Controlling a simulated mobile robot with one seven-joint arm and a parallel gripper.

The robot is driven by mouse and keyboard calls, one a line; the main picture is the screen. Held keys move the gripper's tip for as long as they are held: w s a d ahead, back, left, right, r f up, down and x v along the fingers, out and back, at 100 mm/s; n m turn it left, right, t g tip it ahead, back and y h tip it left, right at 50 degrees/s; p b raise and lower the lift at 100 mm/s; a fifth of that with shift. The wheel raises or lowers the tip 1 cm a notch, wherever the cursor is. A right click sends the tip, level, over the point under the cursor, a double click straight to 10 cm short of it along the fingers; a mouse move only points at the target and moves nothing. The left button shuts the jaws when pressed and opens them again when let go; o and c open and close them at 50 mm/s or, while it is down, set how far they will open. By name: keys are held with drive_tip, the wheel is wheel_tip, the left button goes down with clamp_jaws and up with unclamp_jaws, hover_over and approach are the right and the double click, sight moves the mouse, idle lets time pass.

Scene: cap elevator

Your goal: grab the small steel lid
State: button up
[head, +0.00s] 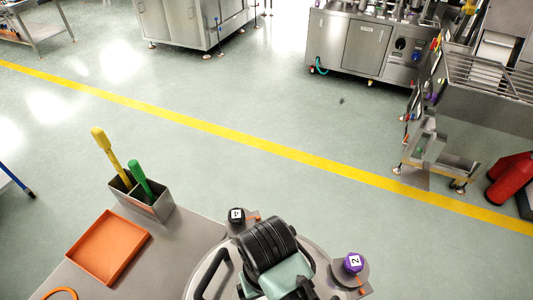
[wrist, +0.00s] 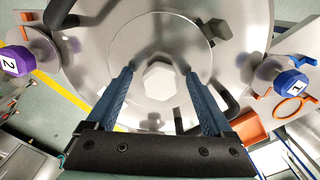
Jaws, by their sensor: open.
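The small steel lid (wrist: 135,40) is a round, shiny disc in the wrist view, on the larger round steel top of a vessel (wrist: 95,65). My gripper (wrist: 160,72) is open, with one blue finger on each side of the knob. I cannot tell whether the fingers touch it or how high they are. In the head view my arm hides the lid and the fingers; only part of the vessel's steel rim and a black handle (head: 207,272) show.
An orange tray (head: 105,248) and a steel holder (head: 152,206) with yellow and green handled tools stand on the table to the left. Open floor lies beyond.

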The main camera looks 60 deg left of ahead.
clamp_jaws()
idle(0.3)
drive_tip(key=shift+r, duration=0.15)
wheel_tip(320, 180, up, 10)
drive_tip(key=shift+f+b, duration=0.1)
drive_tip(key=shift+b, duration=0.25)
idle(0.3)
